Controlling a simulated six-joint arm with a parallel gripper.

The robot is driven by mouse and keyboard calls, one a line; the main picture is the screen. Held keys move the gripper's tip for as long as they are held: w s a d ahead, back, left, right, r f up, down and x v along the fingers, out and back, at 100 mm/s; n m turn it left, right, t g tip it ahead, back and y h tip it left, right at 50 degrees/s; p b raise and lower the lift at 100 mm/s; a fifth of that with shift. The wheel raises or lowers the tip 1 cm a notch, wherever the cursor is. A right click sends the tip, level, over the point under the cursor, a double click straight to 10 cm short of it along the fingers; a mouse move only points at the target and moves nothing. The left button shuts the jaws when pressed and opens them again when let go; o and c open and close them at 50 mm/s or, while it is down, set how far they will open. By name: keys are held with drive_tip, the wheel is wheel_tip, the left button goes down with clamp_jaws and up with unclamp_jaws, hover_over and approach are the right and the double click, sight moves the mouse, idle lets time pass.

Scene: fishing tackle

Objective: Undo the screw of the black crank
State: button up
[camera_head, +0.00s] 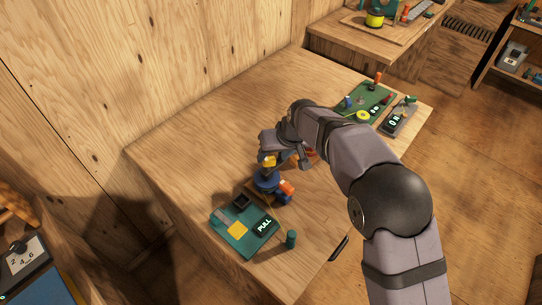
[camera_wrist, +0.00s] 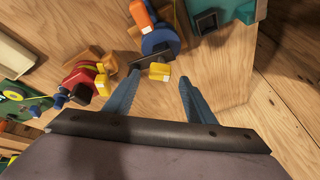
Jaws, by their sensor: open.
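A blue reel (camera_head: 265,181) with an orange part (camera_head: 287,187) and a yellow knob (camera_head: 267,161) stands near the table's front left. In the wrist view the blue reel (camera_wrist: 160,38) is at the top, with a dark crank bar (camera_wrist: 146,57) across it and the yellow knob (camera_wrist: 160,71) in front. My gripper (camera_wrist: 160,82) is open. Its fingers lie on either side of the yellow knob in this view, with space beside it; contact does not show. I cannot make out a screw on the crank. In the head view my gripper (camera_head: 270,147) is over the reel.
A red reel (camera_wrist: 80,80) with yellow parts is left in the wrist view. A green mat (camera_head: 352,101) with small items is at the far right. The table's back left is clear.

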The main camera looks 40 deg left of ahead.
sight(270, 160)
drive_tip(key=shift+p+x, duration=0.6)
drive_tip(key=shift+x, duration=1.25)
drive_tip(key=shift+c, duration=0.3)
drive_tip(key=c, duration=1)
